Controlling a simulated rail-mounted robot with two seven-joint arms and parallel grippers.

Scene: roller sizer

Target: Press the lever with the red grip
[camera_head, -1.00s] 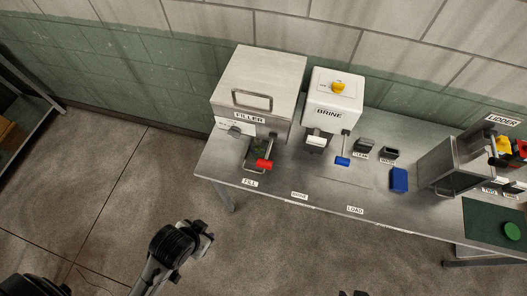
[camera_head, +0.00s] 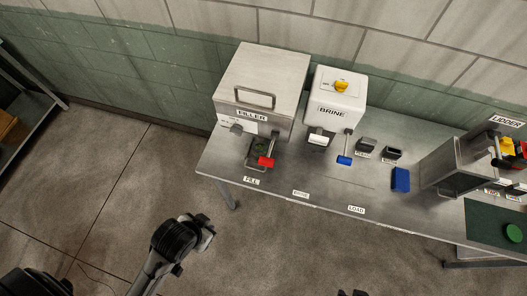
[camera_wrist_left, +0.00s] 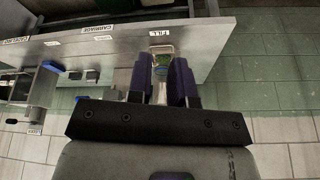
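The red grip (camera_head: 266,161) sits at the end of a lever at the front of the steel box labelled FILLER (camera_head: 262,88), above the FILL label (camera_head: 251,180) on the table edge. My left gripper (camera_head: 207,230) is off the table's front edge, over the floor, lower left of the red grip and apart from it. In the left wrist view its two purple-dark fingers (camera_wrist_left: 161,80) stand apart with a gap between them. A pale part with some green shows beyond that gap, under the FILL label. Dark tips (camera_head: 354,293) at the bottom edge may be my right gripper, mostly cut off.
Right of the filler stands a white BRINE machine (camera_head: 337,97) with a blue-gripped lever (camera_head: 344,160). Two small dark bins, a blue block (camera_head: 401,179) and the LIDDER station (camera_head: 455,165) are further right. A shelf (camera_head: 25,110) stands far left. The floor before the table is clear.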

